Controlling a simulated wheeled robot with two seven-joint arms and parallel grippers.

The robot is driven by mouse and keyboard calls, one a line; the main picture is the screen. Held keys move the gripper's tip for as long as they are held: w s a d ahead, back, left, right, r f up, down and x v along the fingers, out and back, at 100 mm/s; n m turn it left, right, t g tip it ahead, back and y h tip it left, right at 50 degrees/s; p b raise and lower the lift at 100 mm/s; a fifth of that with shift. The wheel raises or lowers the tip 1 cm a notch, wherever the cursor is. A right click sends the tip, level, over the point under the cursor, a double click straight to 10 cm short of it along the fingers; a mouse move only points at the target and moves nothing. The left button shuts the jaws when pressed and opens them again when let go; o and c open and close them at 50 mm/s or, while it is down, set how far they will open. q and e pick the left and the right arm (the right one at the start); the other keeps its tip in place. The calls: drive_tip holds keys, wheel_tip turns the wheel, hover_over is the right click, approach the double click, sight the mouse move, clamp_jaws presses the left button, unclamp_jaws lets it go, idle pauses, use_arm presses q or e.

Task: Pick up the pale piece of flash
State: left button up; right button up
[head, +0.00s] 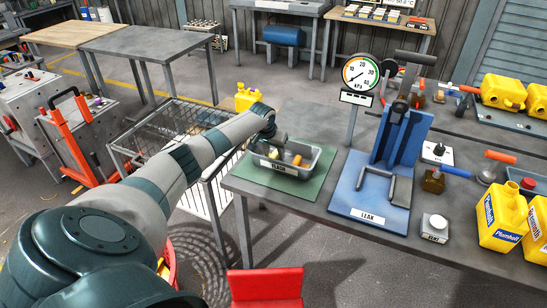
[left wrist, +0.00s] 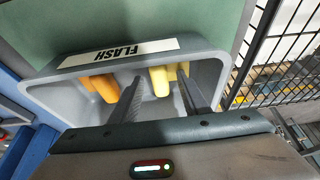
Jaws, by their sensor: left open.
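The grey tray labelled FLASH (head: 262,167) sits on a green mat at the near left of the bench. In the head view a pale yellow piece of flash (head: 273,154) lies in it, left of an orange piece (head: 297,160). In the left wrist view, yellow flash (left wrist: 159,82) shows between and beyond the fingers, with a paler part (left wrist: 182,69) by the right finger; I cannot tell if this is one piece or two. My left gripper (left wrist: 160,88) is open, its fingers reaching into the tray. The orange piece (left wrist: 102,87) lies outside the left finger. My right gripper is not in view.
A blue LEAK stand (head: 398,150) and a pressure gauge (head: 361,73) stand right of the tray. Yellow jerry cans (head: 500,217) are at the far right. A wire cage (head: 180,125) stands left of the bench, and a red chair (head: 266,285) in front.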

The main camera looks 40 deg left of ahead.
sight(275, 154)
use_arm(q)
drive_tip(key=shift+c, duration=0.7)
clamp_jaws()
